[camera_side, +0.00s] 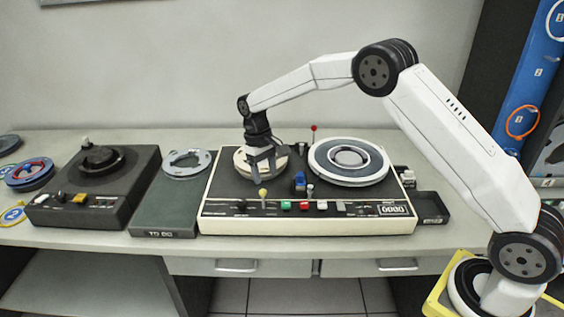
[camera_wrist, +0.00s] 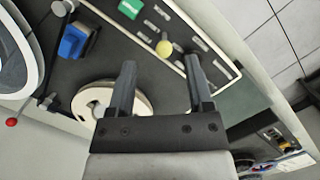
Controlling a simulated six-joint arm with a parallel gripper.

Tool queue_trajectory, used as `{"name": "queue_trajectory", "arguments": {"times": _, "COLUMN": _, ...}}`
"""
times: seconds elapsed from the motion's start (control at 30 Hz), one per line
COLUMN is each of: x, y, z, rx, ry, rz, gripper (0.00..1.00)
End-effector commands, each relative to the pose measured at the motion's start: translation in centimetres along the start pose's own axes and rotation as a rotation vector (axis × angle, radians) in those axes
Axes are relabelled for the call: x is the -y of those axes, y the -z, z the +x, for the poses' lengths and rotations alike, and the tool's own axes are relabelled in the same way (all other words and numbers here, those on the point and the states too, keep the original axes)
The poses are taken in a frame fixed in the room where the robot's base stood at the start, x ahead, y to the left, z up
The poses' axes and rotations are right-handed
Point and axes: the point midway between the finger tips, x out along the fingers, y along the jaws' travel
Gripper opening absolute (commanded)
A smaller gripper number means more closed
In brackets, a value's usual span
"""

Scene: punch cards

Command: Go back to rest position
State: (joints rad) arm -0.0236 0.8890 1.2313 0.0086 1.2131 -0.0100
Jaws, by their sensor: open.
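My gripper (camera_side: 262,166) hangs over the left part of the cream and black tape machine (camera_side: 240,226), pointing down. In the wrist view its two dark fingers (camera_wrist: 160,85) are spread apart with nothing between them. A cream reel (camera_side: 240,160) lies on the machine beside and partly behind the fingers. That reel also shows in the wrist view (camera_wrist: 92,98), left of the fingers and partly covered by one. I cannot tell whether a finger touches it. My arm reaches left from its base at the lower right.
A larger white-rimmed reel (camera_side: 348,161) sits on the machine's right side. A yellow knob (camera_side: 263,193), blue knob (camera_side: 299,180) and red-tipped stick (camera_side: 313,128) stand up near my gripper. A ring (camera_side: 186,163) lies on the "TO DO" tray (camera_side: 160,213). A dark device (camera_side: 95,187) stands further left.

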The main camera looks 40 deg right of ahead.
Motion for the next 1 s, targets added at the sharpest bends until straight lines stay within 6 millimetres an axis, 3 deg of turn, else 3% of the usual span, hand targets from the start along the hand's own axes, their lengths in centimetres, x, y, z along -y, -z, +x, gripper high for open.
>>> {"name": "queue_trajectory", "arguments": {"times": 0.47, "x": -0.4, "y": -7.4, "z": -1.2, "rx": -0.149, "ry": -0.004, "rz": 0.012, "gripper": 0.66}}
{"name": "queue_trajectory", "arguments": {"times": 1.0, "x": -0.7, "y": -18.1, "z": 0.1, "rx": -0.319, "ry": -0.008, "rz": 0.023, "gripper": 0.66}}
